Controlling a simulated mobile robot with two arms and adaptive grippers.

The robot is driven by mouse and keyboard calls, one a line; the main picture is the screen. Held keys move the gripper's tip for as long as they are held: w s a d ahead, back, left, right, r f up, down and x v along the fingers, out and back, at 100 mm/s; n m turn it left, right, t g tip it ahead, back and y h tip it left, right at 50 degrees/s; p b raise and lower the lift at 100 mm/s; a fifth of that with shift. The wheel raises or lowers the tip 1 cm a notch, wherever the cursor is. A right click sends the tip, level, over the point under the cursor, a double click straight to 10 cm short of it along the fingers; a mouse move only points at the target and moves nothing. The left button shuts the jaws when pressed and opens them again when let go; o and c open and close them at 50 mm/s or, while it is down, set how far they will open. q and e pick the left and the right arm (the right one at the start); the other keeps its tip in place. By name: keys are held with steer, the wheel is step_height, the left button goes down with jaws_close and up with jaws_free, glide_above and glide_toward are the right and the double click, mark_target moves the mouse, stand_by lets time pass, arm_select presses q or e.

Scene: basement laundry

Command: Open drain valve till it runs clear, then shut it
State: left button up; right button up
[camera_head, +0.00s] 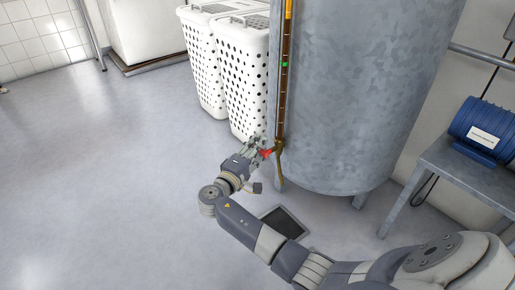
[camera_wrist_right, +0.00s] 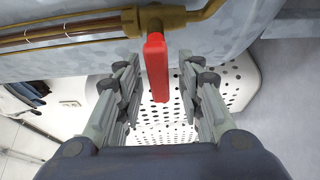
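The drain valve's red lever (camera_head: 266,153) is on the brass drain fitting (camera_head: 280,165) low on the grey metal tank (camera_head: 365,90). My right gripper (camera_head: 257,147) is at the lever. In the right wrist view, the red lever (camera_wrist_right: 157,70) lies between the two open fingers of the gripper (camera_wrist_right: 161,75), with a gap on both sides. A sight tube (camera_head: 284,95) with brown contents and a green mark runs up the tank. I see no stream leaving the spout. My left gripper is out of view.
A dark square floor drain (camera_head: 283,222) lies below the tank. White perforated laundry baskets (camera_head: 246,85) stand left of the tank. A blue motor-like unit (camera_head: 484,130) sits on a grey bench (camera_head: 455,170) at right. The floor at left is clear.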

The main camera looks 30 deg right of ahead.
steer(key=v, duration=1.2)
stand_by(0.4)
